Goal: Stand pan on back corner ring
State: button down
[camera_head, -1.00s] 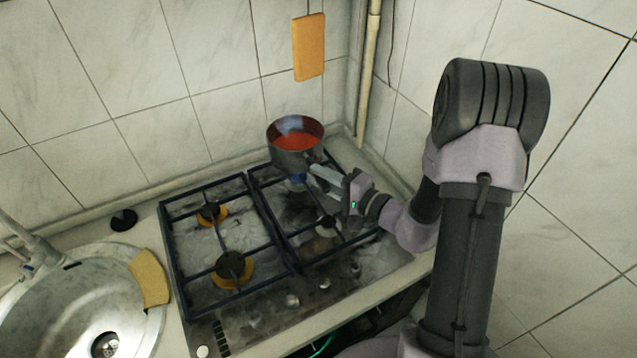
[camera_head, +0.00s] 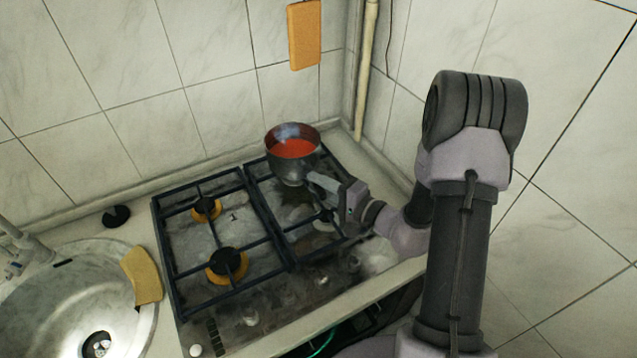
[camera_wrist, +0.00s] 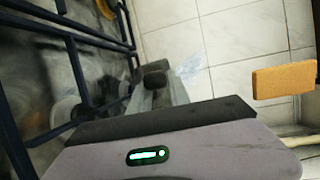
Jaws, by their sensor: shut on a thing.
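The pan (camera_head: 288,172) is a dark metal pot with orange-red inside. In the head view it is upright over the back right corner of the hob (camera_head: 243,316) and hides the ring there. I cannot tell whether its base touches the grate. My gripper (camera_head: 318,183) is at the pan's near right side, shut on its handle, which the fingers mostly cover. In the wrist view my gripper's fingers (camera_wrist: 160,92) close around a dark handle end (camera_wrist: 155,78); the pan body cannot be made out there.
Tiled walls (camera_head: 140,150) stand close behind and right of the pan. A vertical pipe (camera_head: 366,70) runs in the corner, and an orange board (camera_head: 304,35) hangs on the back wall. Left are the sink (camera_head: 50,315) and a yellow sponge (camera_head: 143,275). The left burners (camera_head: 227,264) are bare.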

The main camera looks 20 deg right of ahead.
jog(key=shift+f+b, duration=0.55)
jog(key=shift+b, duration=0.2)
jog(key=c, duration=1.3)
grip_release()
jog(key=shift+o, duration=0.8)
jog(key=shift+s, duration=0.1)
